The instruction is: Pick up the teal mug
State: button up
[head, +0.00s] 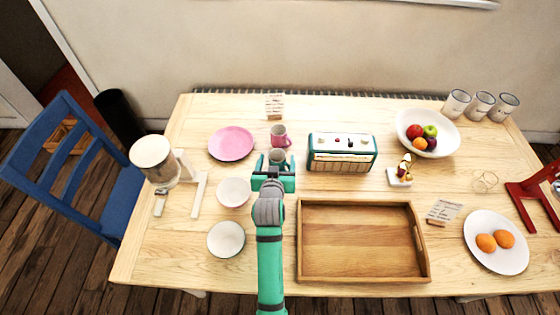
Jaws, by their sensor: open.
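The teal mug (278,156) stands on the wooden table in the head view, looking greyish teal, with its lower part hidden by my gripper. My gripper (275,171) is open, its two teal fingers pointing away from me at the near side of the mug. From this view I cannot tell whether the fingers reach down on either side of the mug or touch it. A pink mug (279,134) stands just behind the teal mug.
A radio (342,150) stands close on the right, a pink plate (231,143) at the left. Two white bowls (234,191) (226,239) are left of my arm. A wooden tray (361,241) lies at the right front. A stand mixer (155,158) is farther left.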

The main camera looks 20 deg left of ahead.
aim_at(278, 152)
jog(key=shift+x, duration=1)
jog(key=shift+w, duration=0.25)
jog(key=shift+w+a+f, duration=0.1)
jog(key=shift+a+f, duration=0.05)
jog(key=shift+a, duration=0.25)
jog(key=x, duration=0.4)
jog(key=shift+w+d+f, duration=0.1)
jog(key=shift+d+f, duration=0.05)
jog(key=shift+d, duration=0.15)
jog(key=shift+a, duration=0.15)
jog(key=c, duration=1.3)
